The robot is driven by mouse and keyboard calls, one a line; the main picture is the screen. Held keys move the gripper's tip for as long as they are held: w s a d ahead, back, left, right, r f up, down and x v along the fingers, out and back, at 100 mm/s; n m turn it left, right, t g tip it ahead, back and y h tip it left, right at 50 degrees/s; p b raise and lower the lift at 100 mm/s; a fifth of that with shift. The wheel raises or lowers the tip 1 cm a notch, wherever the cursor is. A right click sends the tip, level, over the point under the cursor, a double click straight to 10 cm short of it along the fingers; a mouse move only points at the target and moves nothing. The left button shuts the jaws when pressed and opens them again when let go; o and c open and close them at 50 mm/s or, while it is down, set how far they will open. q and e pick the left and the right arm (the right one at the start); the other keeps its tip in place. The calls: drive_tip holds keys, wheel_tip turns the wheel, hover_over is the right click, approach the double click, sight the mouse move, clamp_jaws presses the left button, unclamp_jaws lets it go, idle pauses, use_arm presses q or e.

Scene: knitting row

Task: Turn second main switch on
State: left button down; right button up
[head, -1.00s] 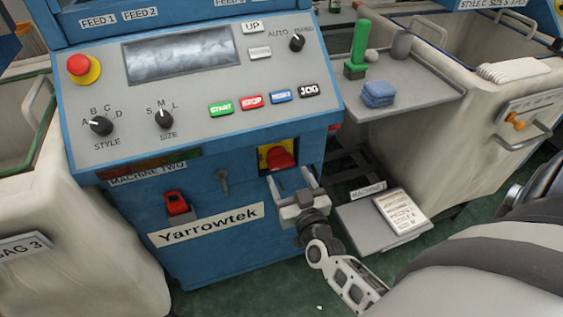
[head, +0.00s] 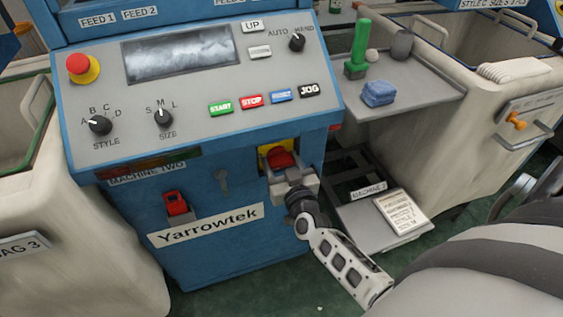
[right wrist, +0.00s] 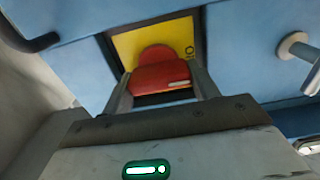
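The main switch of machine two is a red knob (head: 281,159) on a yellow plate (head: 264,161), low on the blue front panel. In the right wrist view the red knob (right wrist: 160,75) sits in front of the yellow plate (right wrist: 155,38), with its thick grip bar across the picture. My right gripper (head: 289,172) is right in front of the knob. Its two fingers (right wrist: 161,88) stand spread, one at each end of the bar. I cannot tell whether they touch it. The lower part of the knob is partly hidden in the head view. My left gripper is not in view.
A red lock-like part (head: 176,204) and a grey key-shaped part (head: 222,181) are on the panel left of the switch. The sloping console (head: 200,85) overhangs above. A grey tray (head: 375,236) with a printed card (head: 401,211) is low at the right.

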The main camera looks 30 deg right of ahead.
drive_tip(key=m, duration=0.5)
drive_tip(key=shift+d, duration=0.1)
drive_tip(key=m, duration=0.4)
drive_tip(key=shift+f+b, duration=0.1)
drive_tip(key=shift+b, duration=0.25)
drive_tip(key=m, duration=0.4)
drive_tip(key=shift+d+f+b, duration=0.1)
drive_tip(key=shift+b, duration=0.3)
drive_tip(key=shift+m+b, duration=0.3)
drive_tip(key=shift+m, duration=0.9)
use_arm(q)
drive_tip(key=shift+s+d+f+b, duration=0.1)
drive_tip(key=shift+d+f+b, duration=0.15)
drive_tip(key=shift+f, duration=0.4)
use_arm(e)
drive_tip(key=shift+m, duration=1.2)
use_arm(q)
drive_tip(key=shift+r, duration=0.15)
